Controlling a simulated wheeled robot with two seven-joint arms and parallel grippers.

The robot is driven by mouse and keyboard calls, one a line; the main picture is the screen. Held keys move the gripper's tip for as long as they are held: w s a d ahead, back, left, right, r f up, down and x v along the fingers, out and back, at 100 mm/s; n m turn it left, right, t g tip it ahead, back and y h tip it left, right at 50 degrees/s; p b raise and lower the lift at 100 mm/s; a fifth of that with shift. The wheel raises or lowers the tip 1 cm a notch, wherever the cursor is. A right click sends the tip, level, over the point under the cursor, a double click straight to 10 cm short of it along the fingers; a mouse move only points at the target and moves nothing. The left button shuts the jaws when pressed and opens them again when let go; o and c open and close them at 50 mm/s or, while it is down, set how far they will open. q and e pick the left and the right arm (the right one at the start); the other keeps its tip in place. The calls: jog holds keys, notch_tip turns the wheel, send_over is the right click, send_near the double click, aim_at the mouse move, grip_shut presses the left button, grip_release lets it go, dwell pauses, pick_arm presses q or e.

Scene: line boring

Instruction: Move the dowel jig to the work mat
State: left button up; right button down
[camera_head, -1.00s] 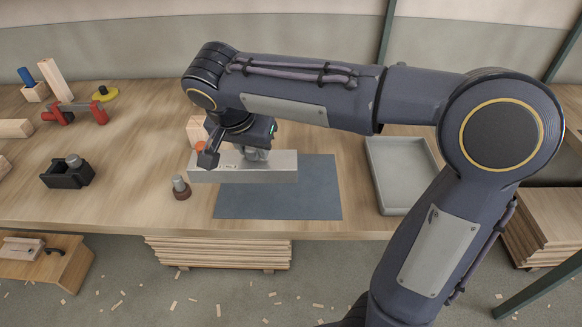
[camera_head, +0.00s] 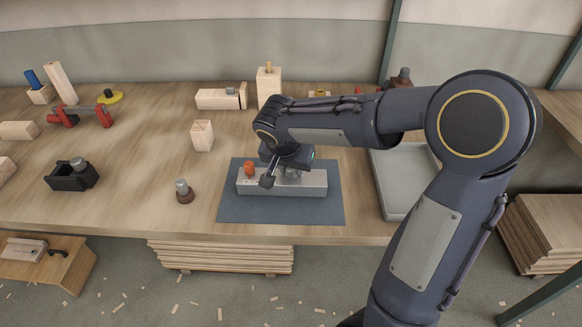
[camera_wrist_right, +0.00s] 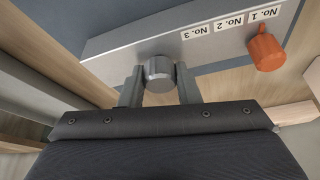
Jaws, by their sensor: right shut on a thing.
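The dowel jig (camera_head: 262,188) is a long grey metal bar with an orange knob near its left end and a metal knob further right. It lies level over the blue-grey work mat (camera_head: 280,213), within the mat's outline; I cannot tell whether it touches. My right gripper (camera_head: 291,173) is above the jig, shut on its metal knob. In the right wrist view the two fingers (camera_wrist_right: 160,82) flank that round knob, and labels No. 1 to No. 3 show on the jig (camera_wrist_right: 130,42). My left gripper is not in view.
A grey tray (camera_head: 386,190) stands right of the mat. A small knobbed piece (camera_head: 184,192) stands left of it, and a wooden block (camera_head: 202,135) behind left. A black holder (camera_head: 70,177) and red clamp (camera_head: 80,116) are further left. Bare table lies between.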

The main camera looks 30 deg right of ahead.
jog(key=c, duration=1.5)
grip_release()
jog(key=shift+f, duration=0.15)
jog(key=o, duration=0.4)
